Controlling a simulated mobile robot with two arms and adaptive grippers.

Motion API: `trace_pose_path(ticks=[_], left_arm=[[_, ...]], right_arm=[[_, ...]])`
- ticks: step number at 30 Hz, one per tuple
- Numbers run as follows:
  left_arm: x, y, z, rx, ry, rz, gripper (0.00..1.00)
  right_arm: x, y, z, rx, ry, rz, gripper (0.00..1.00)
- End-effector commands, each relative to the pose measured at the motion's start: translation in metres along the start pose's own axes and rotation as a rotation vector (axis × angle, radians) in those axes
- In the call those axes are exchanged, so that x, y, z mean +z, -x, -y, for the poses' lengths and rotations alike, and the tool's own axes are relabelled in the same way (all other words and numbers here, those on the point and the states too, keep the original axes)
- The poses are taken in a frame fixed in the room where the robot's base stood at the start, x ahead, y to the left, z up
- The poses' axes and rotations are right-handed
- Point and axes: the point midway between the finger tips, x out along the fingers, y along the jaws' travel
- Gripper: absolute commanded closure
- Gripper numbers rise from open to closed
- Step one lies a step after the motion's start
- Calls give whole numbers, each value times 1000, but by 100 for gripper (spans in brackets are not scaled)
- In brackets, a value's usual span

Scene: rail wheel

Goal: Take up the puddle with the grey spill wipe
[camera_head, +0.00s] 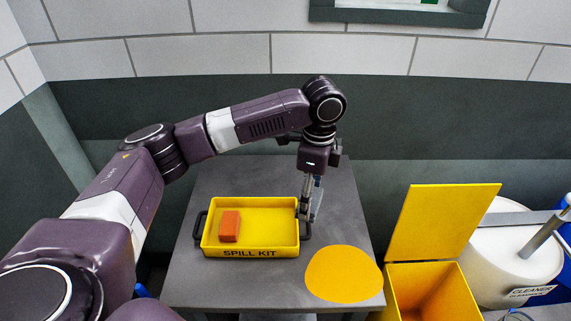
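The puddle (343,274) is a flat orange-yellow patch on the right front of the grey table. My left gripper (310,208) points down at the right end of the yellow spill kit tray (250,253), behind and to the left of the puddle. A thin grey piece, which looks like the spill wipe (317,203), stands upright at its fingers, and the gripper appears shut on it. The wipe is apart from the puddle in the picture. The fingers partly hide the tray's right handle. My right gripper is not in view.
An orange block (229,226) lies in the tray's left part. A yellow bin (432,291) with its lid (444,222) raised stands right of the table (200,285). A white cleaner drum (512,262) is farther right. The table behind the tray is clear.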

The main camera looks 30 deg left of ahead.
Motion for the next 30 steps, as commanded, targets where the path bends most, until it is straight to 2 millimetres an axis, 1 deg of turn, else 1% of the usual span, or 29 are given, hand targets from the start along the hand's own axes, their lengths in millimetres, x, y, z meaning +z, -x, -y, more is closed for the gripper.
trace_pose_path(ticks=[1, 3, 6, 9, 12, 16, 20, 26, 30], left_arm=[[-21, -1, -9, 6, -72, 1, 55], [-46, -15, -20, 5, -164, -1, 55], [-77, -32, -36, -1, -281, -10, 55], [-99, -45, -50, -6, -368, -21, 55], [-113, -54, -60, -10, -423, -29, 55], [-121, -61, -66, -13, -454, -34, 55], [-122, -69, -66, -13, -457, -34, 55], [-122, -88, -65, -14, -455, -34, 55], [-123, -105, -66, -13, -454, -34, 55]], right_arm=[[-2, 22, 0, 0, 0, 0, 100], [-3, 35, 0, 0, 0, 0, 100], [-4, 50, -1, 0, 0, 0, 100], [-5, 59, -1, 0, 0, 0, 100], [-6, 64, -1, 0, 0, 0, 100], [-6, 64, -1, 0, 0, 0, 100], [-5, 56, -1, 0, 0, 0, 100], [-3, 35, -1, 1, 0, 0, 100], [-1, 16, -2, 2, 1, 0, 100]])
